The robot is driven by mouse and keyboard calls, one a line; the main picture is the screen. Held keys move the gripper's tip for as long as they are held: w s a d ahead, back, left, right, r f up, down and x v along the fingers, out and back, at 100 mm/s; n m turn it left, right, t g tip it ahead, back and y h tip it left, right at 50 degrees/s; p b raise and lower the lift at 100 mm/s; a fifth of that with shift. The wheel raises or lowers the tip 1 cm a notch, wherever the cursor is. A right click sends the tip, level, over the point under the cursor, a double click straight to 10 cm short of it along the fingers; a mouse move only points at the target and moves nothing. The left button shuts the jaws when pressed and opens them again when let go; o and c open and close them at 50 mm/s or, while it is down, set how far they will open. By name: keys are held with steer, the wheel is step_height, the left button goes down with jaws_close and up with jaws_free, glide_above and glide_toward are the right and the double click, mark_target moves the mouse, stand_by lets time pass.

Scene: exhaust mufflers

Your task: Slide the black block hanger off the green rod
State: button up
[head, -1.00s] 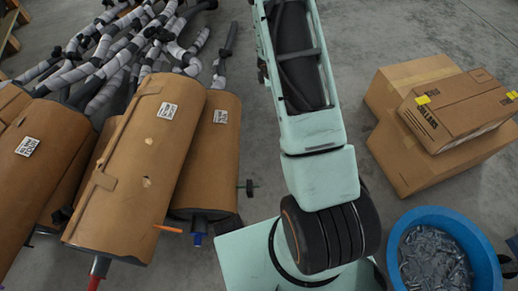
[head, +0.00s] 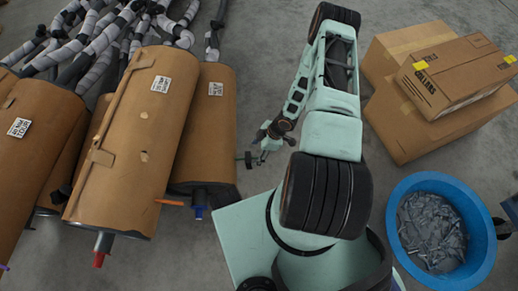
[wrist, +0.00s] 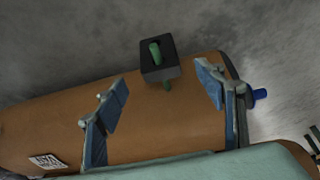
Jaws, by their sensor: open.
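The black block hanger (wrist: 159,70) is on the green rod (wrist: 155,50), whose tip pokes out through the block. The rod comes off the side of a brown wrapped muffler (wrist: 150,130). My gripper (wrist: 161,84) is open, with one blue-padded finger on each side of the block and clear gaps to both. The block is not gripped. In the head view, my gripper (head: 262,150) is at the right side of the muffler (head: 208,130), close to the small dark block. Detail there is too small to tell contact.
A larger wrapped muffler (head: 130,140) lies to the left, with grey wrapped pipes (head: 100,45) behind. An orange rod (head: 170,202) and a blue pipe end (head: 198,211) stick out in front. Cardboard boxes (head: 400,125) and a blue tub (head: 398,215) stand at the right.

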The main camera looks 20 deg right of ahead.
mark_target(251, 158)
steer(key=b+x, duration=0.2)
steer(key=x, duration=0.5)
steer(key=shift+w+f, duration=0.1)
steer(key=shift+f, duration=0.2)
steer(key=c, duration=1.3)
steer(key=shift+o, duration=0.2)
steer(key=shift+r, duration=0.15)
steer(key=shift+d, duration=0.1)
steer(key=s+d+b, duration=0.3)
steer(key=d+b, duration=0.1)
steer(key=d, duration=0.4)
steer(key=shift+d, duration=0.15)
stand_by(0.5)
stand_by(0.5)
